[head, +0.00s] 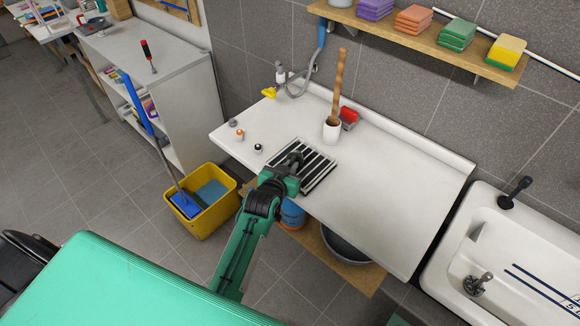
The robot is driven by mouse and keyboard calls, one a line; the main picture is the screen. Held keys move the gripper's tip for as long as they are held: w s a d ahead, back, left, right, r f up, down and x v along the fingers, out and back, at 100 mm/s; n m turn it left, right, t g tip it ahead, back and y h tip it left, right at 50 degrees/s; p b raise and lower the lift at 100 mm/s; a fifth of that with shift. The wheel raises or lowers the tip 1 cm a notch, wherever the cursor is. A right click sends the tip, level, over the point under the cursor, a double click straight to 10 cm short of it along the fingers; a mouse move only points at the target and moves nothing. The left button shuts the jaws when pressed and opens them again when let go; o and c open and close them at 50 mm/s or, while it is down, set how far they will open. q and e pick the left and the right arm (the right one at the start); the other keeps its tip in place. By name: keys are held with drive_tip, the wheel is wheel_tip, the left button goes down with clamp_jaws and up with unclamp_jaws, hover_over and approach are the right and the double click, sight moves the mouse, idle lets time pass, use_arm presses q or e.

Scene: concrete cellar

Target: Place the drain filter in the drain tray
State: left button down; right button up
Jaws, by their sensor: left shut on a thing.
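The drain tray (323,172), with black and white stripes, lies flat on the white counter near its front edge. My left gripper (294,159) is over the left part of the tray and hides some of it. It is shut on a small dark grey thing, which I take to be the drain filter; the gripper hides most of it. I cannot tell whether this thing touches the tray. My right gripper is not in view.
A white cup with a wooden-handled brush (332,130) and a red item (349,117) stand behind the tray. Small bottles (239,134) stand to its left. The counter (400,190) is clear to the right, towards a white sink (450,262). A yellow bucket (212,222) is on the floor.

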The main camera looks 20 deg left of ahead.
use_arm(q)
drive_tip(key=shift+f, duration=0.1)
drive_tip(key=c, duration=1.5)
unclamp_jaws()
drive_tip(key=shift+s, duration=0.25)
drive_tip(key=b+v, duration=0.2)
drive_tip(key=v, duration=0.9)
drive_tip(key=shift+s+r+b, duration=0.25)
drive_tip(key=shift+r+b, duration=0.05)
drive_tip(key=shift+b, duration=0.05)
drive_tip(key=shift+f, duration=0.1)
